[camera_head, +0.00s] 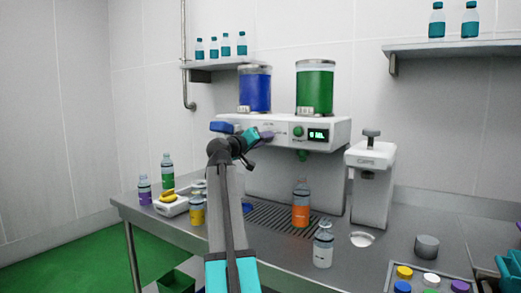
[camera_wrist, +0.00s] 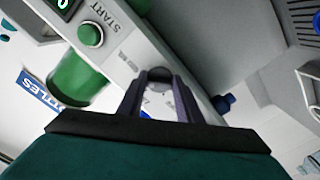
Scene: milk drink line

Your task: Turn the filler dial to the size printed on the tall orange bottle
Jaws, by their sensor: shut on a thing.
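The filler (camera_head: 335,135) is a white machine with a blue tank and a green tank on top. The tall orange bottle (camera_head: 301,214) stands upright on the drip grate below it; its printed size is too small to read. My gripper (camera_head: 266,136) is at the filler's front panel, left of the green button. In the wrist view my gripper (camera_wrist: 160,85) has both fingers closed around the small round grey dial (camera_wrist: 159,74). The dial's setting is not legible, and the fingers hide part of it.
The green START button (camera_wrist: 90,35) and lit display (camera_head: 318,135) sit right of my gripper in the head view. A capper (camera_head: 371,160) stands to the right. A clear bottle (camera_head: 323,249) and yellow bottle (camera_head: 197,212) stand in front. A cap tray (camera_head: 392,275) is front right.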

